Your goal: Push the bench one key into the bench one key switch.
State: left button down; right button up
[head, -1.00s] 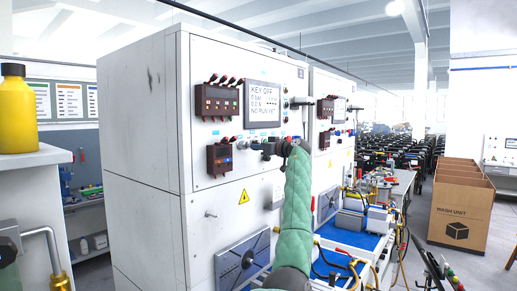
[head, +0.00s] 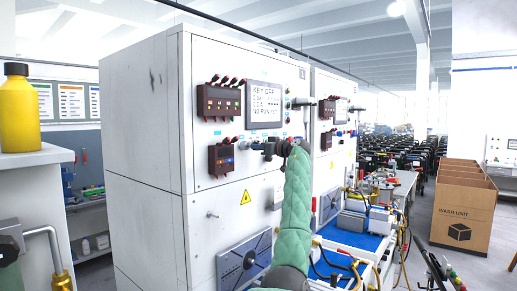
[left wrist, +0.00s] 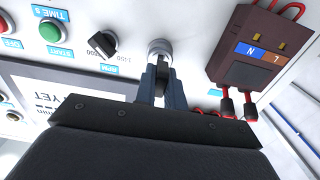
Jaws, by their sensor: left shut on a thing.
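The bench one cabinet (head: 236,165) stands in the middle of the head view, with a screen (head: 265,102) reading KEY OFF. My left gripper (head: 270,148) is at its front panel, below the screen. In the left wrist view the bench one key switch (left wrist: 160,48) is a round silver barrel on the white panel. The left fingers (left wrist: 155,78) point straight at it, their tips close against it. They are shut on the bench one key, which is mostly hidden between them. I cannot tell how deep the key sits. My right gripper is out of view.
A black RPM knob (left wrist: 103,43) and a green START button (left wrist: 50,32) lie beside the switch. On its other side is a dark red terminal box (left wrist: 250,55) with red plugs. A second bench (head: 330,150) stands further right.

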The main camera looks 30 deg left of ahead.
pick_arm(q)
jog(key=shift+a, duration=0.95)
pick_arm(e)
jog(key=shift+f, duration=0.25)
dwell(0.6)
pick_arm(q)
jog(key=c, duration=1.4)
grip_release()
jog(key=d+b, duration=0.4)
jog(key=d, duration=0.4)
jog(key=shift+s, duration=0.2)
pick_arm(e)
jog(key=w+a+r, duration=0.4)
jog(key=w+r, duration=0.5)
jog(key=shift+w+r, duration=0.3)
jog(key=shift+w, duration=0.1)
pick_arm(q)
jog(key=shift+a, duration=0.1)
